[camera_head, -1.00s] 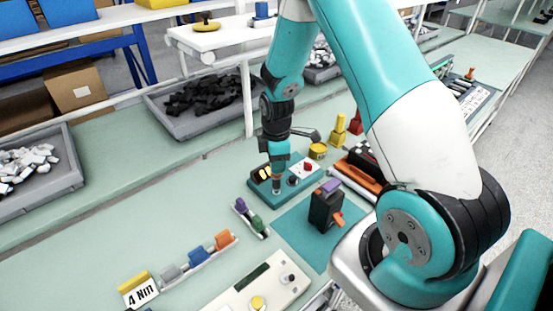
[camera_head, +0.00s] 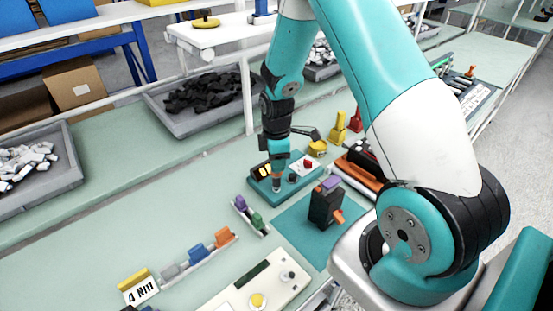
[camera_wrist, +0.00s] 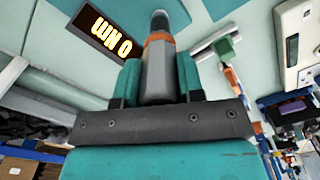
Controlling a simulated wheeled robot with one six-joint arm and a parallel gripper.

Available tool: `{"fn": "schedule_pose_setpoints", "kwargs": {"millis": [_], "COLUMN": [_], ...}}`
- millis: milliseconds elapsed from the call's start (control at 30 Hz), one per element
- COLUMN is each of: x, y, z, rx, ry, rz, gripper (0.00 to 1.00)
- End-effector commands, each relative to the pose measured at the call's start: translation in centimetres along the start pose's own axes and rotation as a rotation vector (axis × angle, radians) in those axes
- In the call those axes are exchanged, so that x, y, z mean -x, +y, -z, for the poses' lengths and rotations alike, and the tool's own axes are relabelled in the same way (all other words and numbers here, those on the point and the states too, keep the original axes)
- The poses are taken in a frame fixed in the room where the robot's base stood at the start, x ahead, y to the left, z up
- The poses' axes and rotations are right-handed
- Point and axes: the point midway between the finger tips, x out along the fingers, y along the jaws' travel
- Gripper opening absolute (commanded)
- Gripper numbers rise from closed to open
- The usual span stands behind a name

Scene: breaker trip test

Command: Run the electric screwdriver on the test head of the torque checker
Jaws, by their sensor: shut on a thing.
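My gripper (camera_wrist: 158,85) is shut on the electric screwdriver (camera_wrist: 158,72), a grey tool with an orange ring, seen in the wrist view. The torque checker (camera_head: 286,182) is a teal box on the bench with a lit display, a red knob and a white panel. The screwdriver's tip (camera_head: 277,185) points down at the checker's left front part; I cannot tell whether it touches the test head, which is hidden. In the wrist view the checker's display (camera_wrist: 95,40) reads 0 Nm, upside down, beside the screwdriver.
A black breaker (camera_head: 325,205) with an orange lever stands on a teal mat (camera_head: 298,232) right of the checker. A small rack (camera_head: 250,217) with purple and green pieces is in front. A 4 Nm card (camera_head: 141,291) stands at front left.

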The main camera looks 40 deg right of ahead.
Motion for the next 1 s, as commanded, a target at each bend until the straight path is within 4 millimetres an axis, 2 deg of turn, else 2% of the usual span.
{"fn": "schedule_pose_setpoints", "kwargs": {"millis": [1000], "x": [-0.91], "y": [0.04], "z": [0.01], "rx": [0.0], "ry": [0.0], "rz": [-0.001], "gripper": [0.12]}}
